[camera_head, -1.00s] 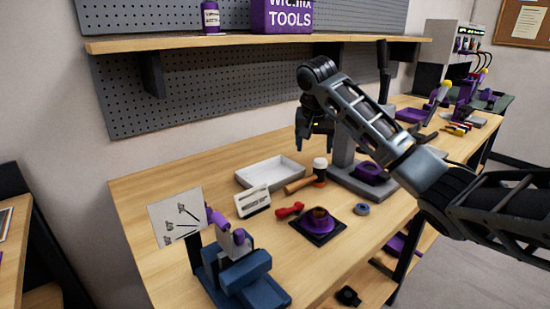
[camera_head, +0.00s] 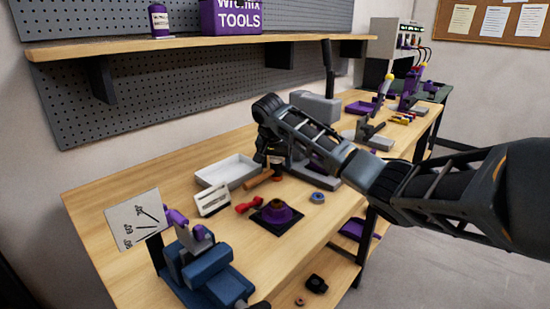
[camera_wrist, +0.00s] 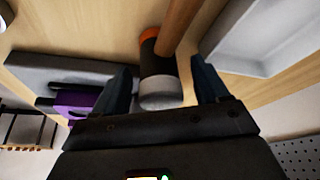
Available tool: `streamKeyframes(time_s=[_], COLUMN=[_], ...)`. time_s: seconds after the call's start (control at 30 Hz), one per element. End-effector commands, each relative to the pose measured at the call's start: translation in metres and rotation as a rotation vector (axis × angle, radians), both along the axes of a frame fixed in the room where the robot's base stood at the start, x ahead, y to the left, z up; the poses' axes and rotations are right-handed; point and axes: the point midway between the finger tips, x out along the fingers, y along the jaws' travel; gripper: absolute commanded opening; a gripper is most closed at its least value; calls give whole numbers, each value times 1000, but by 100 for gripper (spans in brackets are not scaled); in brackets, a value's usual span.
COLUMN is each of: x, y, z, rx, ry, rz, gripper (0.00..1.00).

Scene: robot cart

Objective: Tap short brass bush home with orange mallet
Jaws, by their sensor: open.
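The mallet (camera_head: 258,180) lies on the bench with its orange-brown handle pointing to the lower left. In the wrist view, its dark head (camera_wrist: 157,62) has an orange band and a pale grey face. My gripper (camera_wrist: 163,86) is open, with the head's pale end between its fingers and nothing clamped. In the head view, my gripper (camera_head: 268,162) is just above the mallet and partly hides its head. A brownish, brass-like bush (camera_head: 277,204) sits in a purple flanged housing (camera_head: 266,215) on a black mat; I cannot tell how deep it sits.
A white tray (camera_head: 207,180) lies behind the mallet and a grey press stand (camera_head: 327,184) to its right. A red item (camera_head: 248,205), a white labelled holder (camera_head: 212,200) and a blue-grey ring (camera_head: 317,197) lie nearby. A blue vise (camera_head: 205,270) stands at the front.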

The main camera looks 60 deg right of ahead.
Motion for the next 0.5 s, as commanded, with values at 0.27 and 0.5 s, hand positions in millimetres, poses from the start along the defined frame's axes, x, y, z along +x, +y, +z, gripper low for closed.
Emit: streamKeyframes(time_s=[0.27, 0.5], x=[0, 0], y=[0, 0], z=[0, 0], rx=[0, 0], ry=[-1, -1], rz=[0, 1], gripper=[71, 48])
